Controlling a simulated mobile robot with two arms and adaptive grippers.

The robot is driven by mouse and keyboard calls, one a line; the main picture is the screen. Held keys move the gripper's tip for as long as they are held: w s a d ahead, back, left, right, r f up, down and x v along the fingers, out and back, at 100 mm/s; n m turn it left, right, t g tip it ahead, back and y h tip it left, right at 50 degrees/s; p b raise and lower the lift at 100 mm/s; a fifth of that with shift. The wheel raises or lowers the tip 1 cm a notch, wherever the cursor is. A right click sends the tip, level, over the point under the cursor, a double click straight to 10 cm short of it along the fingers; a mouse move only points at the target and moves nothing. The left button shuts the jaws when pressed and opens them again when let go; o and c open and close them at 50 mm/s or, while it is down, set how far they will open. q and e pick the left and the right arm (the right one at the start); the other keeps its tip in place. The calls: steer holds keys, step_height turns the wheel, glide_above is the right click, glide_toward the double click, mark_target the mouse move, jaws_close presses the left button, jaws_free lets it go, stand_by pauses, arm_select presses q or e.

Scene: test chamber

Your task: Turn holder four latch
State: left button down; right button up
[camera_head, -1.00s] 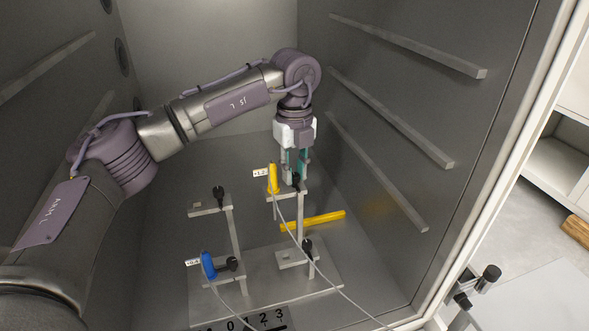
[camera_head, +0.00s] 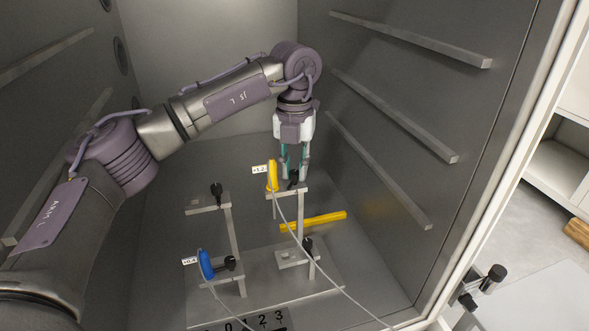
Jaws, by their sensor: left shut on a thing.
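The left gripper (camera_head: 295,174) reaches down from above to the upper right holder (camera_head: 285,190). Its two fingers are shut on the small black latch (camera_head: 293,181) of that holder, and they partly hide it. A yellow probe (camera_head: 272,176) with a cable stands in this holder, just left of the fingers. Other black latches sit on the upper left holder (camera_head: 203,206), the lower left one with a blue probe (camera_head: 206,264), and the lower right holder (camera_head: 291,260). I cannot read a number four on any holder. The right gripper is not in view.
The holders stand on a metal base plate (camera_head: 262,300) inside the grey chamber. A yellow bar (camera_head: 325,219) lies behind the lower right holder. Shelf rails (camera_head: 380,170) line the right wall. Thin cables run forward from both probes. The chamber floor at right is clear.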

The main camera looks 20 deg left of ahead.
mark_target(295, 172)
arm_select(q)
steer(key=m, duration=0.4)
steer(key=shift+r+m, duration=0.1)
steer(key=shift+m, duration=2.5)
steer(key=c, duration=1.3)
jaws_free()
step_height(295, 172, up, 12)
